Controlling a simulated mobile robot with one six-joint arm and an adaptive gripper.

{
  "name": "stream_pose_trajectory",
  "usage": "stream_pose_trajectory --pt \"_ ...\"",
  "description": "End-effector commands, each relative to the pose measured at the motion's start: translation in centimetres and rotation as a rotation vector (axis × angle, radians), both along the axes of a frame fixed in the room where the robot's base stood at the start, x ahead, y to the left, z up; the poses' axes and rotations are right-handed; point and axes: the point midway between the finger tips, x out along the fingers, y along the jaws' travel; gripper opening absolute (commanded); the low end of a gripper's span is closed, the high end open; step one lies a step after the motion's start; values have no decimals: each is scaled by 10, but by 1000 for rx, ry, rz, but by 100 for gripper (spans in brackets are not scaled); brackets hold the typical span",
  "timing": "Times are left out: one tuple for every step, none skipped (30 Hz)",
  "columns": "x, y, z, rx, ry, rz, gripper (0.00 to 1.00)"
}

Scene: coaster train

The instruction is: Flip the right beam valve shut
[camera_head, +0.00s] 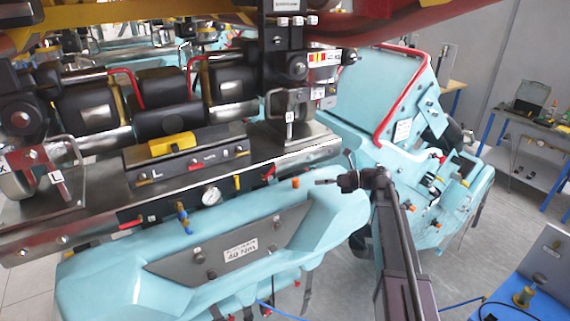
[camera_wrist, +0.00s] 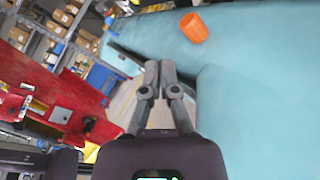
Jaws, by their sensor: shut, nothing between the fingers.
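My gripper (camera_head: 320,182) is at the end of my dark arm, over the right end of the teal beam (camera_head: 335,210), pointing left. In the wrist view its fingers (camera_wrist: 156,68) are together and hold nothing. A small red fitting (camera_head: 268,173) on the dark strip along the beam lies to the left of my gripper, apart from it. A valve with a blue and yellow handle (camera_head: 183,218) sits further left, by the pressure gauge (camera_head: 211,195). I cannot tell for certain which fitting is the right beam valve or how its lever stands.
An orange cap (camera_head: 296,183) stands close to my fingertips; an orange cylinder (camera_wrist: 194,28) shows in the wrist view. The metal chassis (camera_head: 290,143) rises behind. A teal seat shell with a red rim (camera_head: 395,100) stands right. Open floor (camera_head: 475,235) lies at right.

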Motion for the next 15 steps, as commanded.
stream_pose_trajectory --pt "2 -1 4 10 15 -4 0" --pt "3 -2 5 14 21 -4 0" --pt "3 -3 6 18 27 -7 0" --pt "3 -3 6 19 29 -7 0" --pt "3 -3 6 20 31 -8 0" --pt "3 -4 6 21 31 -8 0" --pt "3 -4 6 20 31 -9 0" --pt "3 -5 6 20 31 -9 0" --pt "3 -5 6 20 30 -10 0" --pt "3 -5 6 20 29 -10 0" --pt "3 -5 6 19 29 -10 0" --pt "3 -6 6 20 29 -11 0" --pt "3 -6 6 20 29 -11 0" --pt "3 -5 6 19 29 -12 0" --pt "3 -5 5 19 29 -12 0"
